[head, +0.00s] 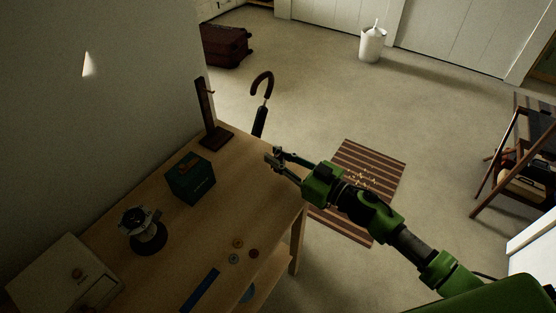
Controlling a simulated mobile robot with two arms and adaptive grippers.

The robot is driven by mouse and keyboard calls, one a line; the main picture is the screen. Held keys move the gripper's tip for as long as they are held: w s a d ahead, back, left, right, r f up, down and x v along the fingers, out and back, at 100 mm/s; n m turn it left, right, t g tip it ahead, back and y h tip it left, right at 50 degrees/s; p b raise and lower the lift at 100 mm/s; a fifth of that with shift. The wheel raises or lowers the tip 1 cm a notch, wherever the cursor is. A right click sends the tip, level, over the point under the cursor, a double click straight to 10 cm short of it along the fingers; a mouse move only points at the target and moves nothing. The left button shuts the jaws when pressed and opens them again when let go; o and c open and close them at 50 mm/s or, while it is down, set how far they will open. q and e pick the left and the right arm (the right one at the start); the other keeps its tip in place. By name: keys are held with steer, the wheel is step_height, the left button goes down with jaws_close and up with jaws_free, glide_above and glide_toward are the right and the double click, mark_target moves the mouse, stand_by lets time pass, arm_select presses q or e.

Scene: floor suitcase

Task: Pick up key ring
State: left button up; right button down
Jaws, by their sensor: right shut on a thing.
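My right gripper (277,158) is above the far right part of the wooden table, with its green arm coming in from the lower right. It is shut on a small greyish thing at its fingertips, which looks like the key ring (274,155). The details of the key ring are too small to make out, and the fingers partly hide it. My left gripper is not in view.
The table (250,188) holds a dark wooden stand (214,132), a green box (190,178), a watch on a stand (146,231), several small discs and a blue strip (200,291). A striped mat (378,155) lies on the floor.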

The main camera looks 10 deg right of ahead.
steer(key=s+d+r, duration=0.2)
steer(key=s+r, duration=0.4)
steer(key=s+d+r, duration=0.2)
steer(key=s+r, duration=0.3)
steer(key=s, duration=0.2)
steer(key=shift+s+d+r, duration=0.15)
steer(key=shift+d+r, duration=0.15)
steer(key=shift+r, duration=0.05)
